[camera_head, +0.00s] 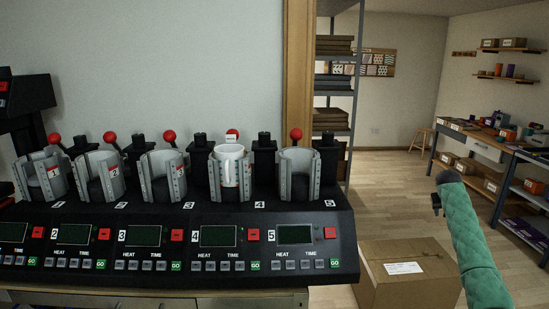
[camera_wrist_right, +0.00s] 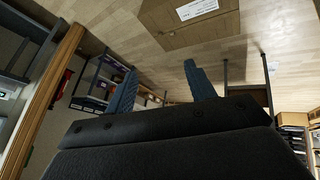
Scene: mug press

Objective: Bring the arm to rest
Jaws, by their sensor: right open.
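My right arm comes in at the right of the head view, in a green quilted sleeve. Its gripper (camera_head: 437,204) is raised in front of the room's floor, well to the right of the mug press (camera_head: 190,225). In the right wrist view the two blue fingers of the right gripper (camera_wrist_right: 162,88) stand apart with nothing between them. The other visible cradles hold no mug. My left gripper is not in view.
A cardboard box (camera_head: 408,275) stands on the floor below the right arm; it also shows in the right wrist view (camera_wrist_right: 185,22). A shelf rack (camera_head: 335,100) stands behind the press by a wooden post (camera_head: 298,70). Workbenches (camera_head: 490,145) line the right. Open floor lies between.

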